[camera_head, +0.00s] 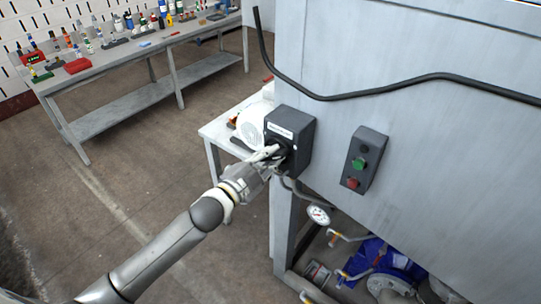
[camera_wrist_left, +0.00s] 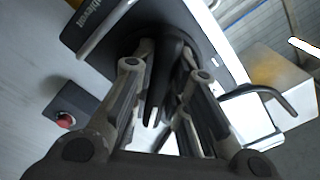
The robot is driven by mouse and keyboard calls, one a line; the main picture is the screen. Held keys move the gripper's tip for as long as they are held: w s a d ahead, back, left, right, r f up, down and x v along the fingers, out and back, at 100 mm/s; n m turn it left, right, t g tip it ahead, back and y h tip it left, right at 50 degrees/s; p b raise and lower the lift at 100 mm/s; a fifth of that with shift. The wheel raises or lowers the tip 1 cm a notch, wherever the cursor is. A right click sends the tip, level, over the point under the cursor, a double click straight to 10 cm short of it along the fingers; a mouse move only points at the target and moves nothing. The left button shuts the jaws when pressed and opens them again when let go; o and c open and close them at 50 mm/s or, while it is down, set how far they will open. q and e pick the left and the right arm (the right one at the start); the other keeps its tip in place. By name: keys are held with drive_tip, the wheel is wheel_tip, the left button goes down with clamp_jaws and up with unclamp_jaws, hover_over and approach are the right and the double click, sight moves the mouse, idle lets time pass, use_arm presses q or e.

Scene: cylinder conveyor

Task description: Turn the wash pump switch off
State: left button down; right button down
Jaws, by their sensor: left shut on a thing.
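The wash pump switch is a dark grey box (camera_head: 291,130) with a pale label on top, fixed to the side of the large grey cabinet. My left gripper (camera_head: 272,153) reaches its front face and is shut on the switch's black handle. In the left wrist view, the black handle (camera_wrist_left: 166,75) lies between the two fingers of the left gripper (camera_wrist_left: 165,110), and the dark box (camera_wrist_left: 105,30) is behind it. The fingers hide part of the handle in the head view. My right gripper is not in view.
A control box (camera_head: 366,160) with a green and a red button is on the cabinet (camera_head: 420,130) to the right. Below are a gauge (camera_head: 319,214) and a blue pump (camera_head: 375,260). A workbench (camera_head: 120,75) stands at the back left.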

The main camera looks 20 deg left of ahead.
use_arm(q)
drive_tip(key=m, duration=0.3)
drive_tip(key=shift+r+m, duration=0.1)
drive_tip(key=shift+m, duration=0.2)
drive_tip(key=shift+m+p, duration=0.3)
drive_tip(key=shift+m, duration=1.5)
drive_tip(key=c, duration=1.4)
unclamp_jaws()
drive_tip(key=shift+v, duration=6)
